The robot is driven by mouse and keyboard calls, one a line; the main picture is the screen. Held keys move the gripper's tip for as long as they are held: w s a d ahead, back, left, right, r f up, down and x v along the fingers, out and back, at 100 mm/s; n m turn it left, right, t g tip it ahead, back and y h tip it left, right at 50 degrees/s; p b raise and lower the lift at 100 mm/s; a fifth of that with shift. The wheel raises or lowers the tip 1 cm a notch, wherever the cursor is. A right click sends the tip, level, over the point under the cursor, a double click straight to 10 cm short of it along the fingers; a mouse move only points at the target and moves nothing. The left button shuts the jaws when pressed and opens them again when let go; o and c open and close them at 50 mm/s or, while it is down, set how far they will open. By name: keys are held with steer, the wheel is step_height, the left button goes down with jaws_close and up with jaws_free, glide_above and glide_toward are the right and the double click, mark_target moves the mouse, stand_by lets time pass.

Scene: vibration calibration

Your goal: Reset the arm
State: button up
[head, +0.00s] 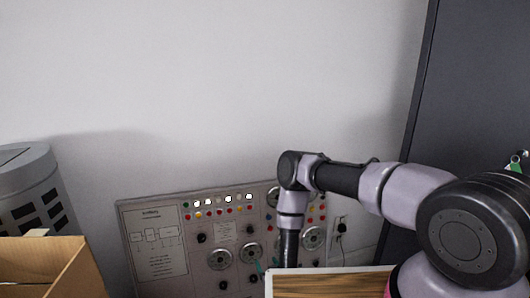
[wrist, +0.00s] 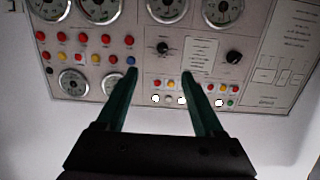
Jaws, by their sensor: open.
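My arm (head: 345,180) reaches in from the right in the head view and bends down at its far end in front of a control panel (head: 155,262). The control panel (wrist: 285,30) fills the upper part of that view, upside down, with dials, knobs and coloured buttons. I cannot tell how far the fingertips are from the panel.
A grey slotted bin (head: 38,190) and an open cardboard box (head: 75,270) stand at the left. A wood-topped surface with a pale edge (head: 330,283) is at the bottom. A dark cabinet (head: 465,100) stands at the right. The wall above the panel is bare.

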steer(key=w+d+r+m+h, duration=0.1)
steer(key=w+d+r+m, duration=0.15)
steer(key=w+r, duration=1.6)
steer(key=d+r+m+g, duration=0.1)
steer(key=d+r, duration=0.2)
steer(key=r, duration=1)
steer(key=d+r+m+g, duration=0.2)
steer(key=d+r, duration=0.2)
steer(key=r, duration=0.9)
steer(key=s+d+r+g, duration=0.1)
steer(key=s+d+r, duration=0.4)
steer(key=s+r, duration=0.3)
steer(key=s+d+r+g, duration=0.1)
steer(key=s+d+r, duration=0.4)
steer(key=r, duration=0.5)
steer(key=s+d+r+m+g, duration=0.1)
steer(key=s+d+r, duration=0.1)
steer(key=s, duration=1)
steer(key=s+d+r+g, duration=0.1)
steer(key=s+d+r, duration=0.1)
steer(key=s, duration=1)
steer(key=shift+s+d+r+m+h, duration=0.2)
steer(key=shift+d+r+m+h, duration=0.15)
steer(key=shift+r, duration=0.3)
